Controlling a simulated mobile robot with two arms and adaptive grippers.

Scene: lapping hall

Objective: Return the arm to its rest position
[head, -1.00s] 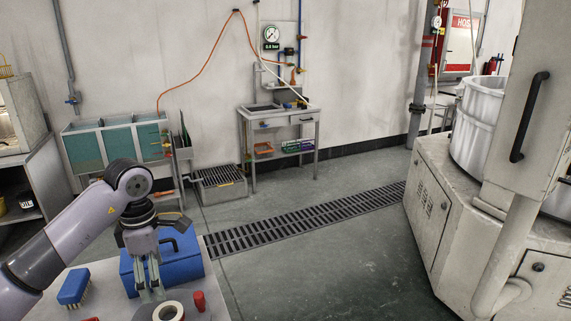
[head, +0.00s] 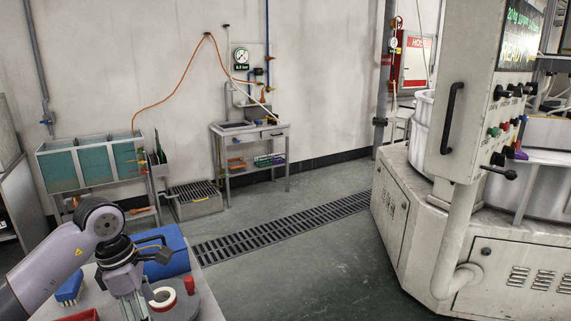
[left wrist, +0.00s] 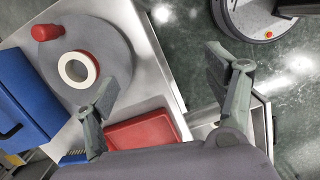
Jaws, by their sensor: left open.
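My left arm comes in from the lower left of the head view. Its gripper (head: 136,308) points down at the worktop, just left of a white-and-red ring (head: 161,299) in the picture. In the left wrist view the gripper's two fingers (left wrist: 163,72) are wide apart with nothing between them. The ring (left wrist: 78,71) lies on a grey disc (left wrist: 112,50) beside a red knob-like piece (left wrist: 46,32). A red tray (left wrist: 143,131) shows near the fingers. My right gripper is not in view.
A blue case (head: 172,243) stands behind the gripper, and a blue brush (head: 69,290) lies to the left. A large pale machine (head: 420,215) fills the right side. The floor (head: 290,270) between worktop and machine is clear, with a drain grate (head: 290,226) across it.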

